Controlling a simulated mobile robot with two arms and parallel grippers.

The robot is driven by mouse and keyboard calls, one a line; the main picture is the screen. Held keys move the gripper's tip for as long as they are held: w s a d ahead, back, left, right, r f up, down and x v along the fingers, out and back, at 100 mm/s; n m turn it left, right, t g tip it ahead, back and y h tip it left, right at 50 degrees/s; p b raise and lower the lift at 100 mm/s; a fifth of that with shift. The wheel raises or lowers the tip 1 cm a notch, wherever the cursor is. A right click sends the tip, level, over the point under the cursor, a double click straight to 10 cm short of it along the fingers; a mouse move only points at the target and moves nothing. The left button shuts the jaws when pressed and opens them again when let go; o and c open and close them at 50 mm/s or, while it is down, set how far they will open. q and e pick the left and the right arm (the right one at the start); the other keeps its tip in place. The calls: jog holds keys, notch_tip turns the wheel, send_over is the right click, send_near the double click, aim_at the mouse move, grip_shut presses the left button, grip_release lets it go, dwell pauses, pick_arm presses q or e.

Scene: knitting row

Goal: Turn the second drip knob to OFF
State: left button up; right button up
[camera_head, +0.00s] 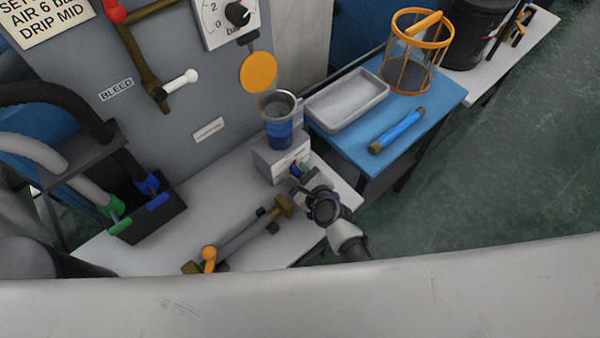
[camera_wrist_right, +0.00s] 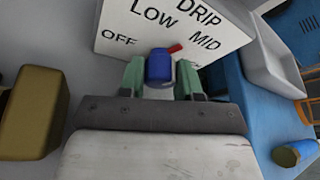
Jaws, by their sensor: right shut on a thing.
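The drip knob is blue with a red pointer (camera_wrist_right: 160,68). It sits on a white dial plate (camera_wrist_right: 118,18) marked OFF, LOW, MID and DRIP. The red pointer leans up and right, toward the MID side and away from OFF. My right gripper (camera_wrist_right: 160,78) has its green fingers on either side of the knob and is shut on it. In the head view, the right gripper (camera_head: 298,180) is at the front of the small white box (camera_head: 265,160) under a cup of blue liquid (camera_head: 278,134). My left gripper is not in view.
A brown-ended bar assembly with an orange knob (camera_head: 209,253) lies left of my right arm. A blue table (camera_head: 440,98) at right holds a white tray (camera_head: 345,100), a blue cylinder (camera_head: 398,130) and an orange cage (camera_head: 448,42). Hoses enter a dark holder (camera_head: 160,215) at left.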

dwell(0.3)
jog(key=o, duration=0.9)
jog(key=p+v, duration=0.1)
jog(key=v, duration=1)
jog(key=shift+w, duration=0.1)
